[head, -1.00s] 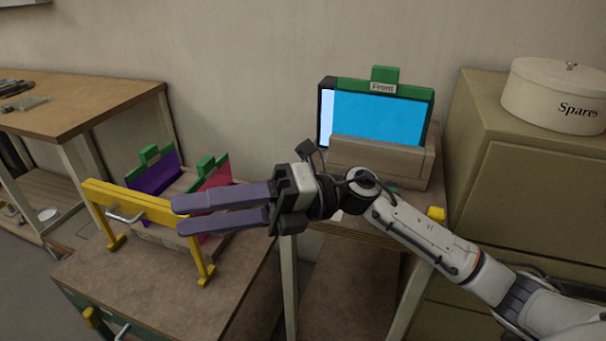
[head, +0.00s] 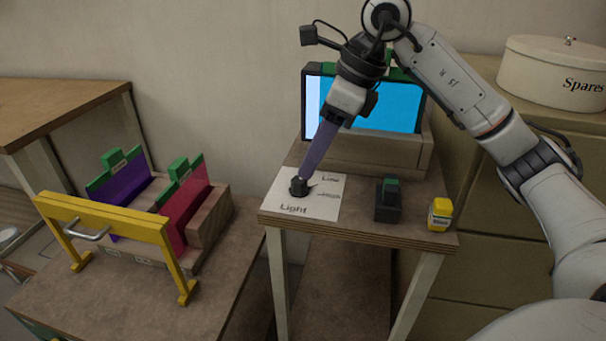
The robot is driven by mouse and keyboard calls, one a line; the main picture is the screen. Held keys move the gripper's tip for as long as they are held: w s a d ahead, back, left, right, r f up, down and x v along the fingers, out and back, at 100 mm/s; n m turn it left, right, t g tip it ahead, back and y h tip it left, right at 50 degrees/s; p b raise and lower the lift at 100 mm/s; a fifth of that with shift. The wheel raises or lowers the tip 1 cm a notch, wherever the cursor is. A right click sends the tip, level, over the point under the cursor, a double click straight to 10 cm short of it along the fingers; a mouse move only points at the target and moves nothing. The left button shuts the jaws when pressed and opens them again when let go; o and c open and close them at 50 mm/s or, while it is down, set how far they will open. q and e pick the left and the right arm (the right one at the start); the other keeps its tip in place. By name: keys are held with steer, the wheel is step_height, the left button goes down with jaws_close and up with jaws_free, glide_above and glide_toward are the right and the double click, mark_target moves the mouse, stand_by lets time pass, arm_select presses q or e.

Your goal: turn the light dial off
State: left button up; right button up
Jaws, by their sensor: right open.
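The light dial is a small black knob (head: 298,187) on a white card (head: 318,207) printed "Light" and "Low", with another label too small to read. The card lies on the small table at the centre. My right gripper (head: 309,172) points down from above, its purple-grey fingers reaching the knob. The fingers overlap in this view, and I cannot tell whether they touch the knob. The gripper is open. My left gripper is not in view.
A black block with a green top (head: 388,200) and a yellow bottle (head: 440,213) stand to the right. A yellow frame (head: 105,216) and purple and red panels (head: 185,213) stand on the left bench.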

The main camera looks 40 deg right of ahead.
mark_target(300, 179)
steer(key=x, duration=0.5)
steer(key=c, duration=1)
